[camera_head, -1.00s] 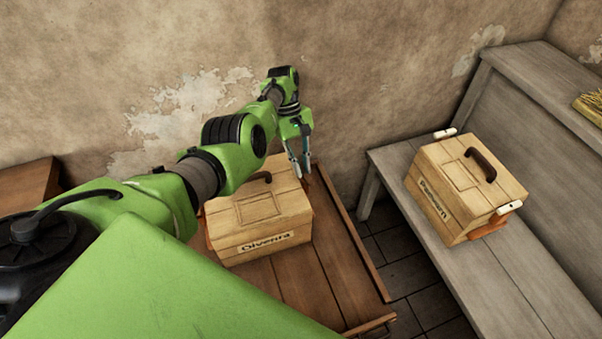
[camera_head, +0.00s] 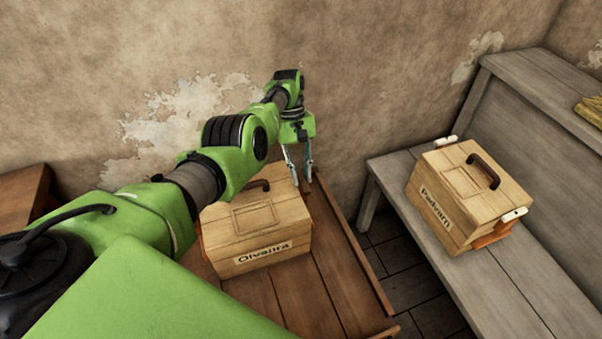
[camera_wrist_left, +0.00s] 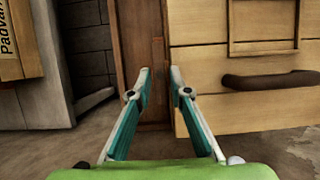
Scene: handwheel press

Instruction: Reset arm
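My left arm comes in from the left in the head view, and its gripper (camera_head: 298,165) hangs over the far right corner of a wooden box labelled Olvajira (camera_head: 258,250). In the left wrist view the two teal-lined fingers (camera_wrist_left: 160,85) stand apart with nothing between them. The Olvajira box also shows in the left wrist view (camera_wrist_left: 225,62), right of the fingers, with its dark handle (camera_wrist_left: 272,80). Whether a finger touches the box I cannot tell. My right gripper is not in view.
The Olvajira box stands on a brown wooden table (camera_head: 335,285) against a peeling wall. A second box, labelled Padvarn (camera_head: 465,195), sits on a grey bench (camera_head: 500,275) at the right. A tiled floor gap (camera_head: 405,270) separates table and bench. A yellow bundle (camera_head: 590,108) lies far right.

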